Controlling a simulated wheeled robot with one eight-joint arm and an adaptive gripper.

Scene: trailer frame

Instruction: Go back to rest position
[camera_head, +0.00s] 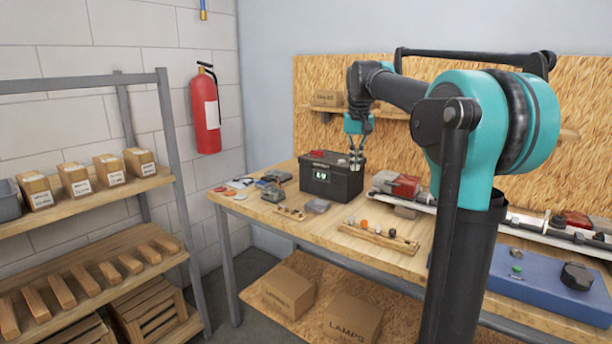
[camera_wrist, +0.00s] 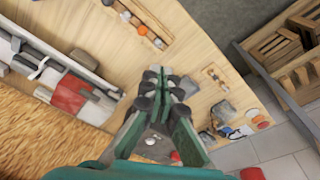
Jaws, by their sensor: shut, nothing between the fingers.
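My gripper (camera_head: 355,155) points down over the workbench (camera_head: 400,258), at the black battery box (camera_head: 330,176) with its lit green display. In the wrist view my gripper (camera_wrist: 168,84) has its fingertips together with nothing between them. The fingers hide part of the bench and most of the box top. A red cap (camera_wrist: 175,157) on the box shows beside the fingers. I cannot tell whether the fingertips touch the box. My teal and black arm reaches across the right half of the head view.
Wooden trays with small parts (camera_head: 378,236), a rail with red pieces (camera_head: 398,186) and a blue case (camera_head: 552,287) lie on the bench. A shelf (camera_head: 85,213) with boxes and wood blocks stands left. A fire extinguisher (camera_head: 205,112) hangs on the wall. Cardboard boxes (camera_head: 352,318) sit below.

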